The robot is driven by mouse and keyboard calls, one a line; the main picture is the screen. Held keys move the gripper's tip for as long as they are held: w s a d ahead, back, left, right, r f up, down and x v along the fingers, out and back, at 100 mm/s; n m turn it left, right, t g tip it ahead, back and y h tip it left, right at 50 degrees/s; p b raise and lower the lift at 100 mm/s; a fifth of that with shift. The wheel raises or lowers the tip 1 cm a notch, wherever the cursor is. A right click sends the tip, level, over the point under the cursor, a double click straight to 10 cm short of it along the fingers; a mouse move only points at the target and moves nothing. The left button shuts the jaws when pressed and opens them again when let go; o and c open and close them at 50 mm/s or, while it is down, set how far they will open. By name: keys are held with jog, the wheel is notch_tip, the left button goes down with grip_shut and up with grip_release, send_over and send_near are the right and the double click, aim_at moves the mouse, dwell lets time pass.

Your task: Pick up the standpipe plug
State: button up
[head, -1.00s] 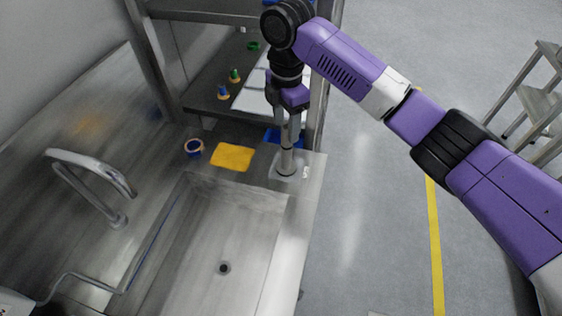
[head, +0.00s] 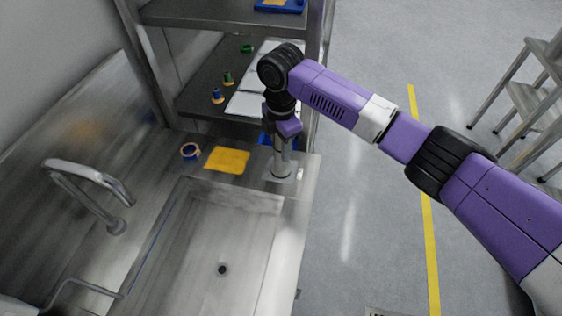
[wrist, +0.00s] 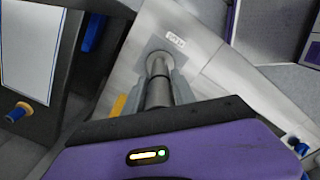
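The standpipe plug (head: 281,170) is a grey metal pipe standing upright on the counter at the sink's far right corner. In the wrist view, the plug (wrist: 158,66) rises from a round base towards the camera. My gripper (head: 282,148) points down over it, with its two grey fingers on either side of the pipe. In the wrist view my gripper (wrist: 159,84) straddles the pipe and looks open, with narrow gaps beside it. The pipe's upper end is partly hidden by the fingers and the gripper body.
The sink (head: 222,235) lies in front of the plug, with a faucet (head: 90,180) at left. A yellow cloth (head: 228,160) and a blue-rimmed ring (head: 190,151) lie left of the plug. A shelf (head: 205,100) with small items and its post stand close behind.

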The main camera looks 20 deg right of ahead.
grip_shut()
jog(key=shift+r, duration=0.1)
dwell(1.0)
